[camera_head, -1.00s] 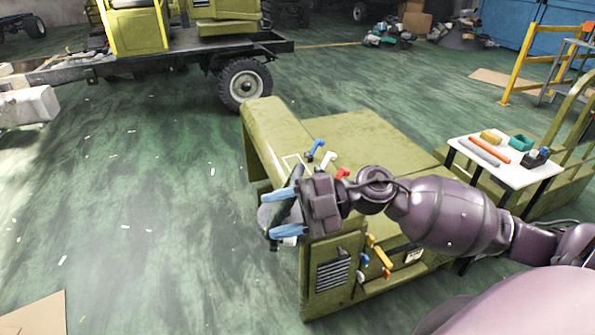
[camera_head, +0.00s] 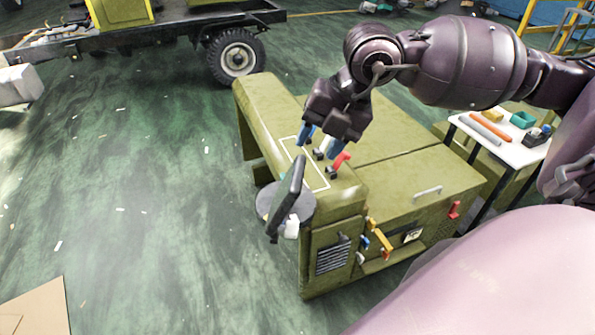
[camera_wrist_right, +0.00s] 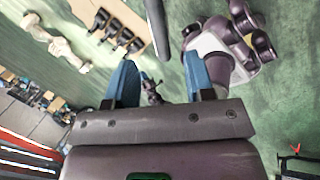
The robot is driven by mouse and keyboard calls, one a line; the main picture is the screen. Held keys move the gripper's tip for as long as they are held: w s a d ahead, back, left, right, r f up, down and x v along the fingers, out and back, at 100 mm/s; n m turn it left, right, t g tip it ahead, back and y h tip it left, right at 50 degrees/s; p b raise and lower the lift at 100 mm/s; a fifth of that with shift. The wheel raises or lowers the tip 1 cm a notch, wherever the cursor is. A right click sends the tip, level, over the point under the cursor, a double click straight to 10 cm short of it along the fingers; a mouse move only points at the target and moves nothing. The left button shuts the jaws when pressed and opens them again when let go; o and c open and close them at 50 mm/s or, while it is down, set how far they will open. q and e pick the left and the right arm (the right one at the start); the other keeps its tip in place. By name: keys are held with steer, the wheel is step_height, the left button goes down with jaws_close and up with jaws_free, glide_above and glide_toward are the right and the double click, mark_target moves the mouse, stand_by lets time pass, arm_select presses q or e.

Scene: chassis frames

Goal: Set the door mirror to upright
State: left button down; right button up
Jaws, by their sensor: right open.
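The door mirror (camera_head: 287,200) is a dark, narrow panel seen nearly edge-on at the near left corner of the green chassis body. It stands over a round grey disc (camera_head: 264,200), its top leaning to the right in the head view. My right gripper (camera_head: 320,142) is up and right of the mirror, apart from it, above the chassis top. Its blue fingers are spread with nothing clearly held; they also show in the right wrist view (camera_wrist_right: 160,80). My left gripper is out of view.
Blue, white and red levers (camera_head: 338,164) stand on the chassis top close under my right gripper. Yellow and blue handles (camera_head: 380,244) stick out of the front face. A white table (camera_head: 510,148) with tools is at right. The floor at left is mostly clear.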

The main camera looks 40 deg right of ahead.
mark_target(300, 170)
steer(key=x, duration=0.9)
steer(key=shift+f, duration=0.1)
steer(key=shift+c, duration=0.3)
jaws_close()
